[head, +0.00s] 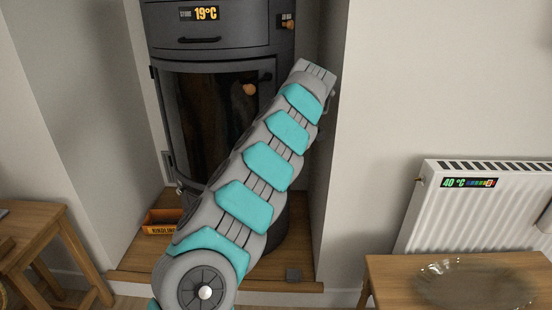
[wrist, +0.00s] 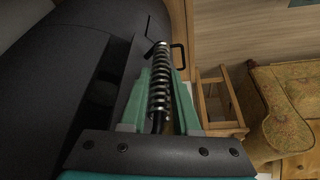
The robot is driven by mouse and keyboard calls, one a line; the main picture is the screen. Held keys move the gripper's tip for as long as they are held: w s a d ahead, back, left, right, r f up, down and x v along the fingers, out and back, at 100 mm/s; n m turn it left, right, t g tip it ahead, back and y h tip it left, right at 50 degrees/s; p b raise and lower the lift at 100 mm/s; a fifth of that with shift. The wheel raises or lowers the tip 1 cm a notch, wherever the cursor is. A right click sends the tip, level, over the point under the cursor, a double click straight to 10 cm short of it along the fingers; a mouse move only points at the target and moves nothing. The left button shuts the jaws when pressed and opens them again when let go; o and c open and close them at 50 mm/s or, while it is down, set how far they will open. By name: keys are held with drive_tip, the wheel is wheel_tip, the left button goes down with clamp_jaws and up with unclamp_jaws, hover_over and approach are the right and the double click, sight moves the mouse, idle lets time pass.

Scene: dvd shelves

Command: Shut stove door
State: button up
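The dark stove (head: 226,55) stands in an alcove. Its glass door (head: 203,115) has hinges on the left and shows logs behind it. My arm crosses the right part of the door and hides its lower right edge, so I cannot tell from this view how far it stands open. My gripper is hidden in the head view. In the wrist view my gripper (wrist: 160,72) has one teal finger on each side of a coiled metal handle (wrist: 158,90). The fingers lie close to the coil, but a firm grip is not clear. The dark stove body fills the left.
A kindling box (head: 161,222) sits on the wooden hearth (head: 140,260). A wooden stool (head: 45,245) stands at left. A white radiator (head: 470,205) and a wooden table (head: 390,275) with a glass dish stand at right. A patterned armchair (wrist: 285,110) shows in the wrist view.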

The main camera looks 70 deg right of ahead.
drive_tip(key=o, duration=0.4)
wheel_tip(320, 180, up, 3)
drive_tip(key=shift+s+r, duration=0.1)
drive_tip(key=shift+r, duration=0.05)
drive_tip(key=s+a+r+b, duration=0.1)
drive_tip(key=s+a+b, duration=0.1)
drive_tip(key=a, duration=0.5)
drive_tip(key=s+a+b, duration=0.2)
drive_tip(key=a+b, duration=0.1)
drive_tip(key=a, duration=0.5)
drive_tip(key=shift+s+a+r, duration=0.15)
drive_tip(key=shift+s+r, duration=0.05)
drive_tip(key=shift+r, duration=0.15)
idle(0.7)
drive_tip(key=shift+c, duration=0.2)
